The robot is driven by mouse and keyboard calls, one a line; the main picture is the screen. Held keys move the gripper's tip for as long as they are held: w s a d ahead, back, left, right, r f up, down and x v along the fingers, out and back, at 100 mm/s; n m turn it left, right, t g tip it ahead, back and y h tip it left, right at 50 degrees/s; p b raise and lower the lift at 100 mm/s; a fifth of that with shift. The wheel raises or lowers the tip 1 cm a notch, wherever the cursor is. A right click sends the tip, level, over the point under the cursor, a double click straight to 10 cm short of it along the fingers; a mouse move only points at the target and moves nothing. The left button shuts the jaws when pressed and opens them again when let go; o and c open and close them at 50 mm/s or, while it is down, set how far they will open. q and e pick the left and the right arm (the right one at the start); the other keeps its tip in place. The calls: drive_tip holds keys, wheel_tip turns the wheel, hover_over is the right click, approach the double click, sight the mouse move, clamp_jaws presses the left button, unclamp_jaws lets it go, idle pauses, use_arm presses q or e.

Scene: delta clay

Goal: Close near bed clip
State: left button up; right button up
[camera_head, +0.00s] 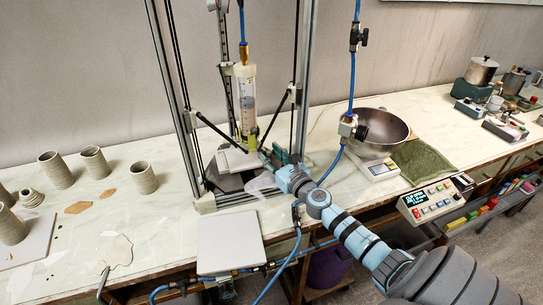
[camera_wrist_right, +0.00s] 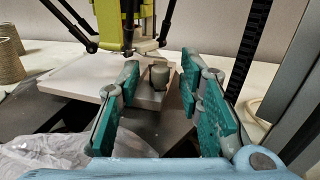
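The near bed clip (camera_wrist_right: 160,76) is a small grey rounded knob on a grey block, in the middle of the right wrist view. It sits by the edge of the pale print bed (camera_wrist_right: 88,82), which also shows in the head view (camera_head: 228,161) under the printer's nozzle. My right gripper (camera_head: 273,157) is at the printer's front right. In the right wrist view its teal fingers (camera_wrist_right: 160,92) are spread open, with the clip seen between and beyond them. I cannot tell whether a finger touches it. The clip is hidden or too small in the head view. My left gripper is out of view.
Printer posts (camera_head: 302,75) and thin black arms surround the bed closely. A clear plastic bag (camera_wrist_right: 55,158) lies below the fingers. A metal bowl (camera_head: 383,128) stands on a scale to the right. Clay cylinders (camera_head: 56,170) stand at left; a white board (camera_head: 230,240) is in front.

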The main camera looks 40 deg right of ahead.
drive_tip(key=s+a, duration=0.1)
drive_tip(key=s, duration=1.1)
drive_tip(key=shift+a, duration=0.3)
